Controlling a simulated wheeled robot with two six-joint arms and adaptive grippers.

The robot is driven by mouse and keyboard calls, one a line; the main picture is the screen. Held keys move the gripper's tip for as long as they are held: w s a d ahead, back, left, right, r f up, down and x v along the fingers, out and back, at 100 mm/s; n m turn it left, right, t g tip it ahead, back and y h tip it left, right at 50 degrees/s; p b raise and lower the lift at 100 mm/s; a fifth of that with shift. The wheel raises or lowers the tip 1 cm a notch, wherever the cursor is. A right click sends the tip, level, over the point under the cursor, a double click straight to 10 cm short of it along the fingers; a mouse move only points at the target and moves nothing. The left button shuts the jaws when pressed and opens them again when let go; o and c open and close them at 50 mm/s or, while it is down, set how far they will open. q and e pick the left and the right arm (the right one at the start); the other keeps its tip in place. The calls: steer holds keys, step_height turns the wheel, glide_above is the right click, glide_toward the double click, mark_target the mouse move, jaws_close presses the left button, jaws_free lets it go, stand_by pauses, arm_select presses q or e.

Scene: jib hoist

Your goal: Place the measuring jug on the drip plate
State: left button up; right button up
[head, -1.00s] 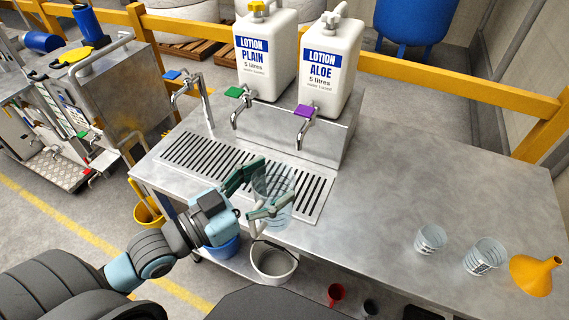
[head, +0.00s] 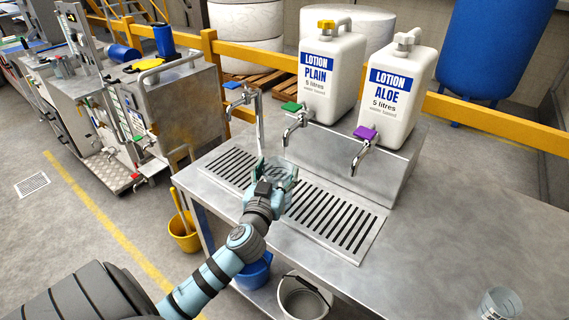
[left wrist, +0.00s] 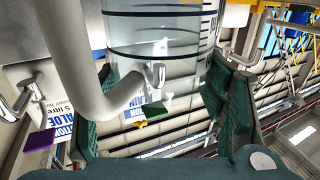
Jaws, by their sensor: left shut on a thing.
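The measuring jug (head: 285,177) is clear with dark graduation marks, and my left gripper (head: 273,174) is shut on it. In the left wrist view the jug (left wrist: 160,35) sits between the green finger pads, with a pale curved handle-like bar beside it. The drip plate (head: 335,222) is a slotted metal grate set on the steel bench under the taps. The jug appears over the left-middle part of the plate, near the front of the left tap. I cannot tell whether its base touches the plate. My right gripper is not in view.
White lotion containers, PLAIN (head: 328,80) and ALOE (head: 394,95), stand behind the plate with metal taps (head: 361,157) reaching over it. A clear cup (head: 500,303) sits at the bottom right. The bench's right side is mostly clear.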

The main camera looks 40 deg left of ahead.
mark_target(282, 164)
arm_select(q)
steer(key=x, duration=0.6)
steer(key=shift+w, duration=0.25)
steer(key=shift+w+a+f+b, duration=0.2)
steer(key=shift+w+f+b, duration=0.25)
steer(key=shift+f, duration=0.4)
steer(key=o, duration=1.6)
steer(key=shift+c, duration=0.2)
